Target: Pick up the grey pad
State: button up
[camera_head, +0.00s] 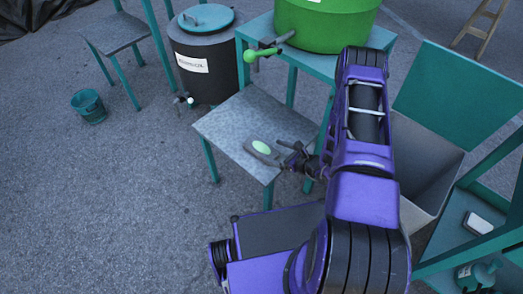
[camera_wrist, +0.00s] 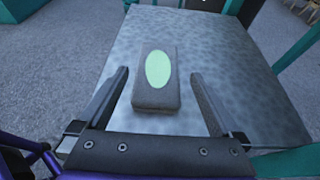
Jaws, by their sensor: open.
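The grey pad (camera_wrist: 155,98) is a small block with a pale green oval on its top. It lies on the grey metal top of a teal-legged stand (camera_head: 235,120), near its front corner. In the head view the pad (camera_head: 262,152) is just left of my gripper (camera_head: 285,155). In the wrist view my gripper (camera_wrist: 160,90) is open, with one finger on each side of the pad and a gap on both sides. The fingers appear apart from the pad; their height above the top is hard to tell.
A green tank (camera_head: 325,25) with a tap stands on a teal table behind. A dark barrel (camera_head: 205,60) with a teal lid is at the back left. A grey bin (camera_head: 425,165) and teal shelving are at the right. A teal bucket (camera_head: 89,105) sits on open ground at left.

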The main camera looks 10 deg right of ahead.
aim_at(261, 147)
jog(key=shift+s+f+b+x, duration=0.1)
jog(key=shift+f+b+x, duration=0.05)
jog(key=shift+x, duration=1.05)
jog(key=shift+s+f+b+x, duration=0.1)
jog(key=shift+f+b+x, duration=0.1)
jog(key=shift+x, duration=0.95)
jog(key=shift+f+b+x, duration=0.1)
jog(key=shift+b+x, duration=0.05)
jog(key=shift+x, duration=1.05)
jog(key=shift+r, duration=0.15)
jog(key=c, duration=1.3)
